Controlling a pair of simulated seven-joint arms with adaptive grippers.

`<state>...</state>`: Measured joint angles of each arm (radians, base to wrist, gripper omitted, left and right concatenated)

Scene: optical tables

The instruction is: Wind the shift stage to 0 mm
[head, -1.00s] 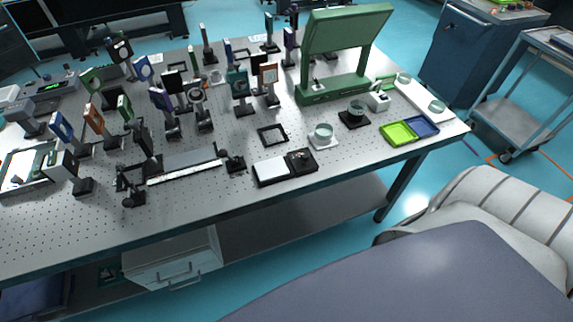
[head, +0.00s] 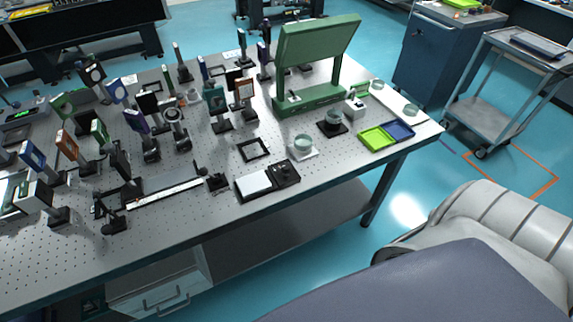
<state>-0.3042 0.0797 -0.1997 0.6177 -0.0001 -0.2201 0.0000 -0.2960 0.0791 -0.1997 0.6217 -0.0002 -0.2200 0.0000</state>
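I cannot tell for sure which device is the shift stage. A long low rail (head: 165,194) with a pale scale strip lies near the table's front edge, with a black block (head: 217,182) at its right end and black mounts (head: 112,215) at its left. To its right is a flat black unit (head: 287,173) with a white plate (head: 254,183) and a dark round part on top. The scale marks are too small to read. Neither of my grippers is in view.
The perforated optical table (head: 215,225) carries several upright optic mounts at the left and back. A green panel stand (head: 318,50), glass dishes and a green-and-blue tray (head: 378,140) are at the right. A grey cart (head: 485,115) stands beyond.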

